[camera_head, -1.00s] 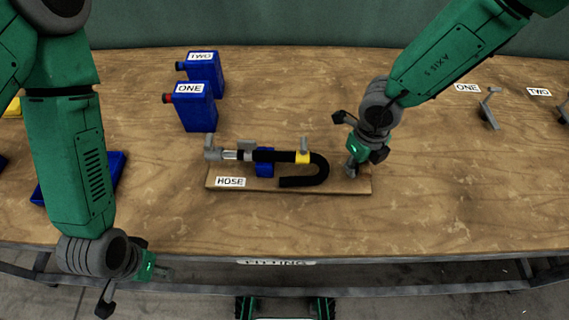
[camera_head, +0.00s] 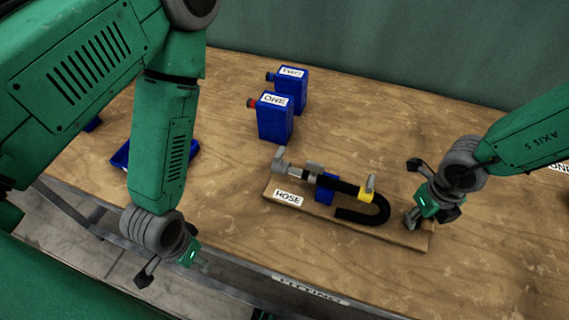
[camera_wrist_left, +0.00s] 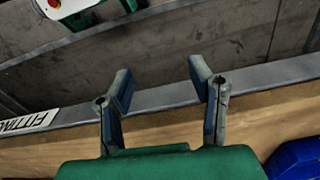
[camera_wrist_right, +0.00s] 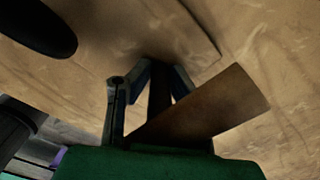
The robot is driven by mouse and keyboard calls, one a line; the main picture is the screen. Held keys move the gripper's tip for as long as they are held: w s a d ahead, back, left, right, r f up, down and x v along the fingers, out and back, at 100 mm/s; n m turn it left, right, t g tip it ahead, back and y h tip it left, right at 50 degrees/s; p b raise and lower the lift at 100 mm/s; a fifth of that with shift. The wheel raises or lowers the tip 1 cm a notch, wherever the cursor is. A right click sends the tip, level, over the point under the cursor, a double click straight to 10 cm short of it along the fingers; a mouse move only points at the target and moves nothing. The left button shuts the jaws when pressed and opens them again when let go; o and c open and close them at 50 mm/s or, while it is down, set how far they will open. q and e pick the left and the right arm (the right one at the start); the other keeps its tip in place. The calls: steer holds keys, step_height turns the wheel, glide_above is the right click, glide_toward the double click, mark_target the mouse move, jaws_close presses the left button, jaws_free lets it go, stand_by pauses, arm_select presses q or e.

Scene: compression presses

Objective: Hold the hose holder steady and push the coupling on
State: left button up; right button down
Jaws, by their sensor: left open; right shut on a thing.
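The hose holder (camera_head: 405,233) is a flat wooden board labelled HOSE on the bench. On it a black hose (camera_head: 383,212) bends in a U, with a yellow band and a blue block (camera_head: 324,194). A grey fitting (camera_head: 281,160), apparently the coupling, is at the hose's left end; whether it is fully seated I cannot tell. My right gripper (camera_head: 413,217) is shut on the board's right end; in the right wrist view its fingers flank the brown board (camera_wrist_right: 215,103). My left gripper (camera_head: 203,266) is open and empty by the bench's front edge, left of the board.
Blue containers labelled ONE (camera_head: 275,122) and TWO (camera_head: 292,88) stand behind the board. A blue tray (camera_head: 121,157) lies at the left, partly behind my left arm. A FITTING label (camera_head: 310,288) marks the front edge. Bench between left gripper and board is clear.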

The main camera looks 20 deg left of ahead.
arm_select(q)
steer(key=shift+o, duration=0.4)
steer(key=s+a+n+g, duration=0.3)
steer(key=s+a+g, duration=0.2)
steer(key=a+g, duration=0.15)
steer(key=w+d+r+t, duration=0.1)
steer(key=w+d+r, duration=0.1)
steer(key=w, duration=0.4)
steer(key=w+d+r+h, duration=0.1)
steer(key=w+d+r, duration=0.2)
steer(key=w+r, duration=0.2)
steer(key=w+d+r+t+h, duration=0.1)
steer(key=w+d+r, duration=0.2)
steer(key=w, duration=0.4)
steer(key=shift+w+d+r+t, duration=0.1)
steer(key=shift+w+r+t, duration=0.1)
steer(key=shift+r+t, duration=0.15)
steer(key=w+d+r+m+t, duration=0.1)
steer(key=w+d+r, duration=0.2)
steer(key=w+r, duration=0.25)
steer(key=m+t, duration=0.2)
glide_toward(280, 150)
steer(key=f, duration=0.3)
steer(key=d+f, duration=0.1)
steer(key=f, duration=0.6)
steer(key=shift+d+f, duration=0.4)
